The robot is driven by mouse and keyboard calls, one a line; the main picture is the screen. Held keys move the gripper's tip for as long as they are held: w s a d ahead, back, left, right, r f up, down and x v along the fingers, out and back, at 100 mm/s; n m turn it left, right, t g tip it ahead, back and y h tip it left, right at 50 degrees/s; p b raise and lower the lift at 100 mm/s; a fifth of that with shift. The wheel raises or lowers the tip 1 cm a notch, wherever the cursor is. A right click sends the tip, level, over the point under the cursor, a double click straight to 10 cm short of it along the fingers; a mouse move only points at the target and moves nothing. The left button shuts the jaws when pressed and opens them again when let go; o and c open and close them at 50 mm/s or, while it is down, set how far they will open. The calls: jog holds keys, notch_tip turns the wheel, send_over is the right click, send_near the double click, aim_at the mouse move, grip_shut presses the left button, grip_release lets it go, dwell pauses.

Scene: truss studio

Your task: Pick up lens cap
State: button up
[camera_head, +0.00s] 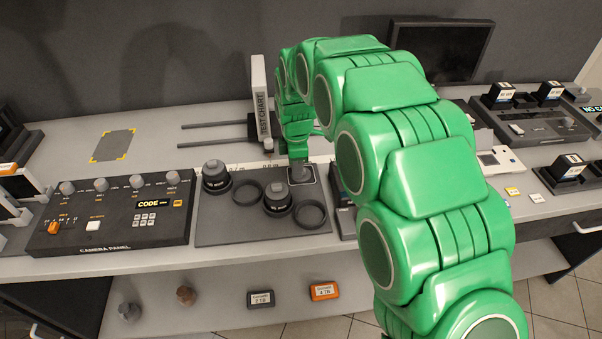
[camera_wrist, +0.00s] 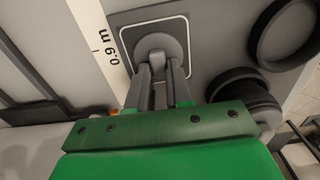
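The lens cap (camera_wrist: 160,43) is a round grey disc with a small raised grip (camera_wrist: 157,58). In the wrist view it is over a dark square pad with a pale outline (camera_wrist: 129,36). My gripper (camera_wrist: 158,70) is right at the cap, with its two grey fingers apart on either side of the raised grip. Whether the fingers press on it cannot be told. In the head view my gripper (camera_head: 299,168) points down at the same pad, and my green arm and the fingers hide most of the cap.
A camera panel (camera_head: 110,222) lies further left. A test chart (camera_head: 262,105) stands upright behind my gripper.

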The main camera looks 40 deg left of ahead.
grip_shut()
